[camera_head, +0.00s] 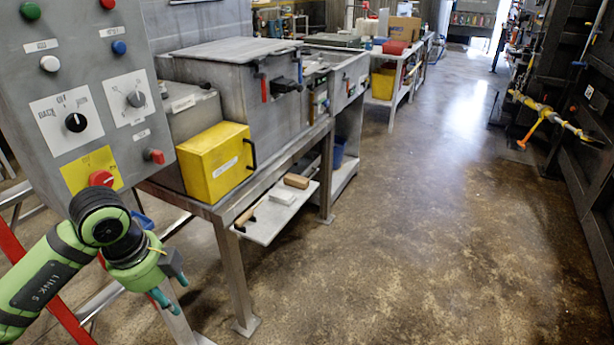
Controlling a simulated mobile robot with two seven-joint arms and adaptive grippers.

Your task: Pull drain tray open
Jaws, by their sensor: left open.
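My left gripper (171,289) is at the lower left, in front of the control panel, pointing down and to the right. It is open, with nothing seen between its fingers. A yellow box-shaped front (206,168) with a black handle (251,154) on its right side and a white label sits on the metal bench, up and right of the gripper. A thin grey tray or shelf (262,232) sticks out below the bench top. I cannot tell which of the two is the drain tray. The gripper is apart from both. My right gripper is not in view.
A grey control panel (78,60) with knobs and buttons stands at upper left, close above my left arm. A brush (245,215), a pale block (283,197) and a brown block (297,181) lie on the low shelf. A bench leg (236,280) stands below. The floor at right is clear.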

